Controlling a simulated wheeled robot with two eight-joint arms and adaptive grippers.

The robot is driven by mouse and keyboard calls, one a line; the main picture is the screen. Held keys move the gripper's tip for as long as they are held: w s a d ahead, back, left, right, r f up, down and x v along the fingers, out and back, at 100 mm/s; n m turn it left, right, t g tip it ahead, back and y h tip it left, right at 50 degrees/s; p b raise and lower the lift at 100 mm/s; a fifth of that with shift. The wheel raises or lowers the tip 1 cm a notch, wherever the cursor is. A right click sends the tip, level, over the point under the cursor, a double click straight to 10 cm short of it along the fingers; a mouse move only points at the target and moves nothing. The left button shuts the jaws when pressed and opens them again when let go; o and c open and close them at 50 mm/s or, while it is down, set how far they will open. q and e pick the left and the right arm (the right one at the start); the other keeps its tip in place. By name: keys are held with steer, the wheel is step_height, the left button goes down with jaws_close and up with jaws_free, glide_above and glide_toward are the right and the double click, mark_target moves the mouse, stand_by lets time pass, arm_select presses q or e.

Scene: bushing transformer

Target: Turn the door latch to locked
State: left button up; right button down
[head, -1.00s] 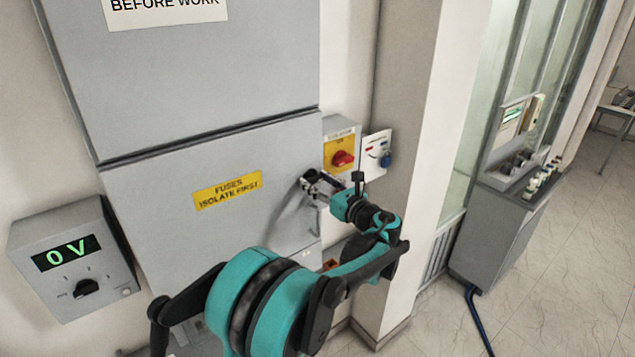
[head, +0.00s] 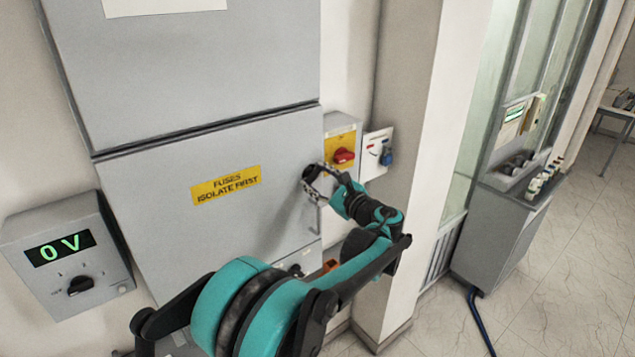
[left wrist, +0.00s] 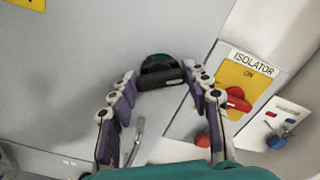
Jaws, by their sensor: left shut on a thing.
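The door latch (head: 311,173) is a dark knob near the right edge of the grey cabinet door (head: 150,220). In the left wrist view the latch (left wrist: 160,70) shows as a dark round base with a black bar lying nearly level across it. My left gripper (head: 317,181) is at the latch. In the left wrist view its two jointed fingers (left wrist: 162,80) are on either side of the bar, shut on it. The finger contact is partly hidden in the head view. My right gripper is not in view.
A yellow isolator panel with a red knob (head: 343,156) is close right of the latch, reading ON in the wrist view. A small white panel (head: 377,154) hangs beside it. A grey box with a 0 V display (head: 61,249) is at left.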

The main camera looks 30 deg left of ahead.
arm_select(q)
steer(key=n+b, duration=0.1)
steer(key=n, duration=0.4)
steer(key=shift+f+n+b, duration=0.1)
steer(key=shift+n+b, duration=0.2)
steer(key=n+b, duration=0.1)
steer(key=n, duration=0.4)
steer(key=shift+n, duration=0.4)
steer(key=shift+s+f, duration=0.1)
steer(key=o, duration=1.2)
steer(key=shift+c, duration=0.2)
steer(key=v, duration=1.2)
